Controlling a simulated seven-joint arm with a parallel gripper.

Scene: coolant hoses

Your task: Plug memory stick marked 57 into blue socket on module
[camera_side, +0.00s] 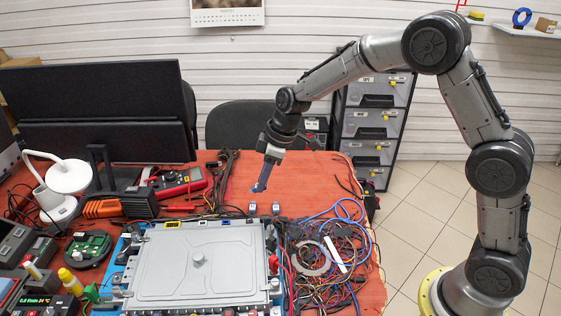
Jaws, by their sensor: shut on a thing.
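My gripper (260,187) points down over the red table, behind the module's back right corner. It is shut on a small dark-blue piece that looks like a memory stick; any marking on it is too small to read. Two small blue-and-white memory sticks stand on the table below it, a left one (252,208) and a right one (276,208); their numbers cannot be read. The grey module (165,265) lies at the front. Along its back edge are a yellow-framed socket (173,225) and a small blue socket (227,222). The held piece is apart from the module.
Tangled cables (325,255) cover the table right of the module. A red multimeter (180,183), an orange tool (102,208) and a white lamp (70,177) stand at the back left. The red table (315,175) is clear at the back right.

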